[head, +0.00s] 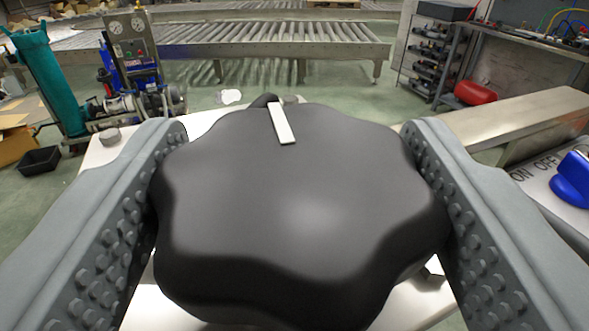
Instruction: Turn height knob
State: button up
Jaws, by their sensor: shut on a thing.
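A large black lobed knob (300,215) fills the middle of the head view. It has a white pointer mark (282,123) near its far edge, pointing away from me and slightly left. My gripper (298,200) is shut on the knob, with one grey studded finger against its left side and the other against its right side. The knob hides most of the white panel (105,155) beneath it. No label for the knob is visible.
A blue handle (572,182) with ON and OFF lettering is at the right. A metal beam (530,120) runs behind it. Further back are a roller conveyor (270,35), a shelf rack (430,60), a red tank (475,93) and a teal cylinder with a gauge panel (130,45).

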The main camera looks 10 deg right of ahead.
dwell(0.3)
jog(key=o, duration=1)
jog(key=s+a, duration=0.3)
jog(key=s, duration=1.4)
jog(key=shift+a, duration=0.15)
